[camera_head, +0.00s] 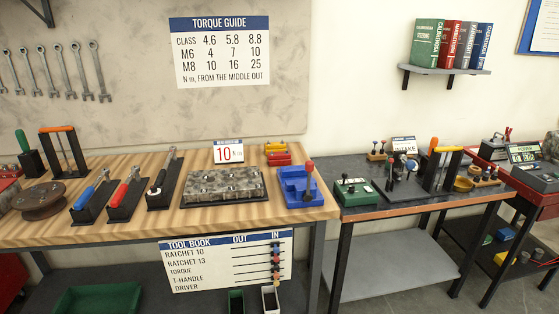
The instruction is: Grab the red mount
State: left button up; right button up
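A small red block-like piece (278,159) lies near the back right of the wooden bench, with a yellow piece (275,147) right behind it. It is the likeliest red mount, but it is too small for me to make out its shape fully. A blue fixture (294,192) with a red-knobbed lever (309,167) stands in front of it and to its right. Neither of my grippers is in view.
A grey speckled block (225,185) stands on the wooden bench (230,220), left of the blue fixture. Tools in black holders (127,208) fill the left side. A dark bench (370,208) with levers and a green box (355,191) adjoins on the right.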

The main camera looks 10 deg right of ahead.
aim_at(280, 158)
jog(key=i+l, duration=0.75)
jog(key=l, duration=0.15)
